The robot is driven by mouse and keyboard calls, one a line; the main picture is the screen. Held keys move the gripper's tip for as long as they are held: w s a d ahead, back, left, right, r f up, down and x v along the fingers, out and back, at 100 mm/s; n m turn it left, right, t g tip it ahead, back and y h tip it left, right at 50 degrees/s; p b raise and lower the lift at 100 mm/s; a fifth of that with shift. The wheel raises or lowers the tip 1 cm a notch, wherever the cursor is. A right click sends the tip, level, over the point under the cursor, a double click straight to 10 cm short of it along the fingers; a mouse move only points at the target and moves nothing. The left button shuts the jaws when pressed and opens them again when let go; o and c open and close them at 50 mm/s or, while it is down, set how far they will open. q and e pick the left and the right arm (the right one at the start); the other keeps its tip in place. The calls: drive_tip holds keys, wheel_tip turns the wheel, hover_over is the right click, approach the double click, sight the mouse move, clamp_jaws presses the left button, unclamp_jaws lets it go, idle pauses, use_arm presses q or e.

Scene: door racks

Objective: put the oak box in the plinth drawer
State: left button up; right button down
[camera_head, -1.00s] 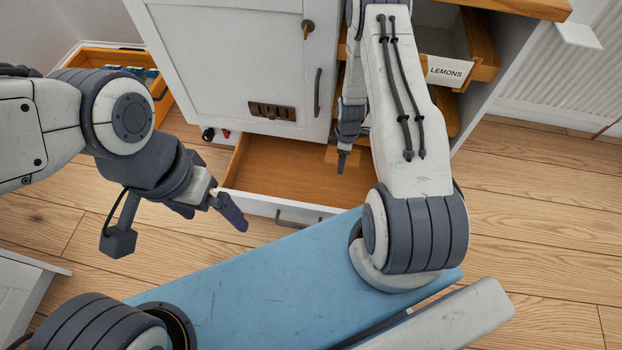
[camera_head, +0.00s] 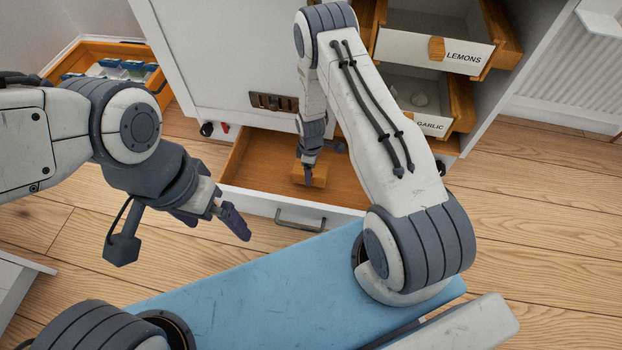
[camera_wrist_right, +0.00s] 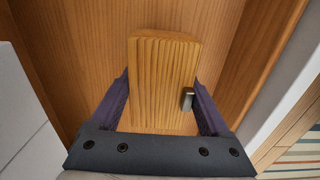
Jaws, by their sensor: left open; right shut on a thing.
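The plinth drawer (camera_head: 262,168) is pulled out at the foot of the white cabinet, with a wooden floor and a white front. The oak box (camera_head: 314,176) is inside the drawer's outline in the head view, held by my right gripper (camera_head: 309,180). In the right wrist view the oak box (camera_wrist_right: 164,75) sits between both fingers, with a small metal clasp on its right side. Wooden drawer surface lies behind it; I cannot tell whether the box touches it. My left gripper (camera_head: 240,222) is open and empty, left of the drawer front.
Drawers labelled LEMONS (camera_head: 435,40) and GARLIC (camera_head: 424,105) stand open at the right. An orange-brown drawer (camera_head: 75,62) with small packets is open at far left. My blue-topped base fills the foreground. Wooden floor is clear at the right.

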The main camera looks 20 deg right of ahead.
drive_tip(key=shift+f+b, duration=1.2)
drive_tip(key=shift+f, duration=0.65)
drive_tip(key=shift+f, duration=0.2)
unclamp_jaws()
wheel_tip(320, 180, up, 11)
drive_tip(key=p, duration=0.7)
drive_tip(key=shift+r+p, duration=0.3)
drive_tip(key=shift+r, duration=0.45)
drive_tip(key=shift+f, duration=0.1)
